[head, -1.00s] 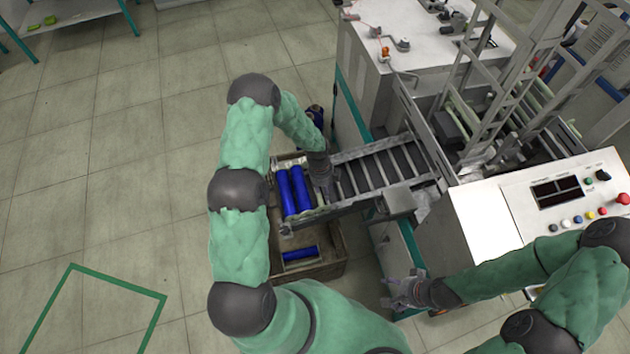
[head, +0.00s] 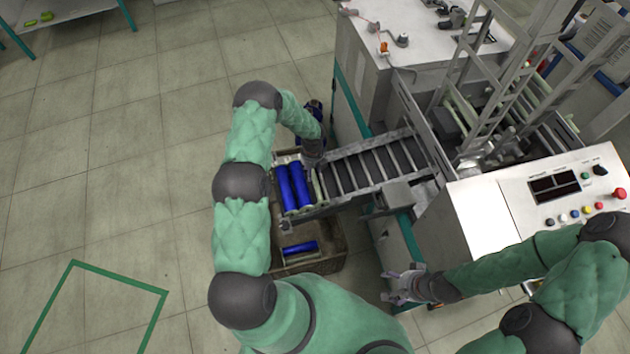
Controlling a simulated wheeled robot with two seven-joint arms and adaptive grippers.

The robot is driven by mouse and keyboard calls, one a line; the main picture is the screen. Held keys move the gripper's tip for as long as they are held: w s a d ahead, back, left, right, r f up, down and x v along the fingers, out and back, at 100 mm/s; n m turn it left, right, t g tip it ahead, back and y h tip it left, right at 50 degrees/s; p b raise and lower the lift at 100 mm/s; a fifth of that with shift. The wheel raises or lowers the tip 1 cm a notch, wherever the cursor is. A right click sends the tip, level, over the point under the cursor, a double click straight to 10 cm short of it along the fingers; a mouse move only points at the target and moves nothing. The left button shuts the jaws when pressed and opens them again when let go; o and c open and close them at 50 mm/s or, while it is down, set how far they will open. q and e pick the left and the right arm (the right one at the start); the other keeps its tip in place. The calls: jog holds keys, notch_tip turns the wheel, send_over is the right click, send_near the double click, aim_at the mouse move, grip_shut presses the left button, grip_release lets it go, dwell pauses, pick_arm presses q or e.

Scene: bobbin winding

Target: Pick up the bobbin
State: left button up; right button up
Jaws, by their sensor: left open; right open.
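Two blue bobbins (head: 293,187) lie side by side at the lower end of the machine's chute (head: 372,168). Another blue bobbin (head: 300,248) lies in the brown crate (head: 335,258) below the chute. My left gripper (head: 312,158) is at the far end of the chute bobbins, by the chute's far rail; its fingers are small and partly hidden, and I cannot tell whether they touch a bobbin. My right gripper (head: 392,286) is open and empty, to the right of the crate and in front of the machine.
The winding machine (head: 400,100) with its metal frame fills the right side. Its control panel (head: 550,190) has coloured buttons and a red knob. A green square (head: 100,268) is marked on the floor at the left.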

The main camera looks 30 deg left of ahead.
aim_at(313, 179)
pick_arm(q)
jog(key=shift+s+d+f, duration=0.15)
jog(key=shift+d+f, duration=0.05)
jog(key=shift+f, duration=0.95)
jog(key=shift+s+d+f, duration=0.1)
jog(key=shift+d+f, duration=0.05)
jog(key=shift+f, duration=1)
grip_shut()
